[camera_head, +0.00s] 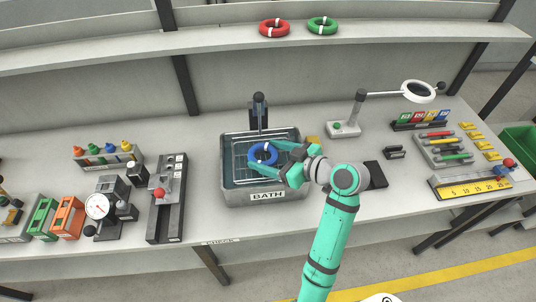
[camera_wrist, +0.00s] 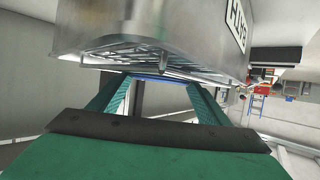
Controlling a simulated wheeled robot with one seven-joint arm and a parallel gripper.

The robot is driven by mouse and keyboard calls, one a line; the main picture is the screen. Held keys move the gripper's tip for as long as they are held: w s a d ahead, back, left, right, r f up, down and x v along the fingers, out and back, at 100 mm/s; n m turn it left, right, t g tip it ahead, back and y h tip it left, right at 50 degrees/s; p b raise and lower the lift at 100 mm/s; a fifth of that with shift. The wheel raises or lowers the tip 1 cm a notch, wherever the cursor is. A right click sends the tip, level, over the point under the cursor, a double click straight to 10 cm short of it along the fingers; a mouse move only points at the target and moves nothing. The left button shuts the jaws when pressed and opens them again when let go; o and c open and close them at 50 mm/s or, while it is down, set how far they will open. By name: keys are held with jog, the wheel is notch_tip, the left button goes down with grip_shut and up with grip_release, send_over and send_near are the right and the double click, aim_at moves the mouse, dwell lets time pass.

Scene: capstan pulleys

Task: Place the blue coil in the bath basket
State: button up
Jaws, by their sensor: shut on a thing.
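The blue coil (camera_head: 263,153) is a ring with a small white band, seen over the wire basket (camera_head: 239,167) inside the grey bath (camera_head: 228,194) labelled BATH. My gripper (camera_head: 279,156) reaches in from the right and is shut on the coil's right side. In the wrist view the coil (camera_wrist: 155,78) shows only as a thin blue strip between the fingertips (camera_wrist: 155,84). The bath's wall (camera_wrist: 205,30) and basket wires (camera_wrist: 115,55) are close by in that view. I cannot tell whether the coil touches the basket.
A dark post (camera_head: 260,112) stands behind the bath. A red coil (camera_head: 274,27) and a green coil (camera_head: 322,25) lie on the shelf. A slide fixture (camera_head: 167,205) stands left of the bath. A magnifier lamp (camera_head: 345,128) and dark pad (camera_head: 376,174) are to the right.

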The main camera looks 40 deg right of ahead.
jog(key=o, duration=1.1)
jog(key=shift+f, duration=0.1)
jog(key=shift+c, duration=0.2)
jog(key=shift+s+d+r, duration=0.1)
jog(key=shift+s+r, duration=0.2)
jog(key=v, duration=1.1)
jog(key=shift+s, duration=0.2)
jog(key=shift+r, duration=0.1)
